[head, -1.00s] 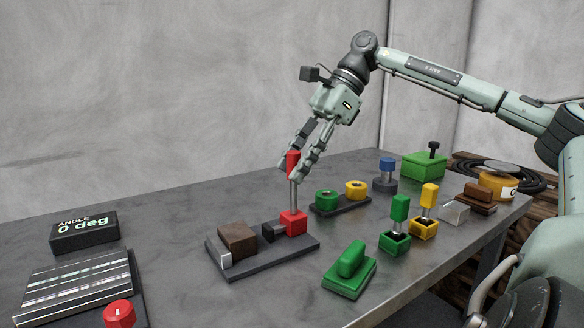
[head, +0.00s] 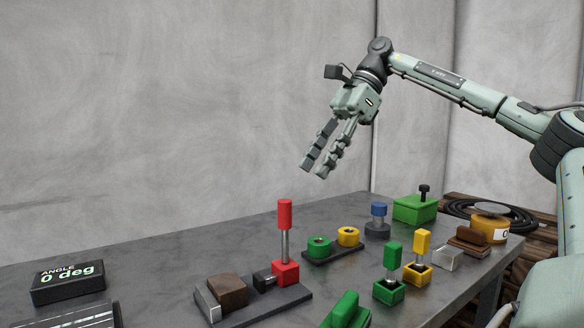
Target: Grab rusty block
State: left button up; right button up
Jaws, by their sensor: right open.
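A rusty brown block (head: 228,290) sits at the left end of a dark clamp base (head: 262,308), between a light metal jaw (head: 208,305) and a small dark slider (head: 264,280). A red lever (head: 285,214) stands upright on the red housing of the same base. Another brown piece (head: 467,240) lies at the right of the table. My right gripper (head: 314,168) is open and empty, in the air above the table and clear of the red lever. My left gripper is not in view.
Green and yellow rings (head: 333,242), a blue-topped post (head: 378,215), and green (head: 389,290) and yellow (head: 417,276) sockets with pegs stand right of the clamp. A green block (head: 347,312) is in front. An angle display (head: 68,284) is at left. Bare tabletop lies behind the clamp.

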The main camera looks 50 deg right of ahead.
aim_at(230, 291)
jog(key=k, duration=1.5)
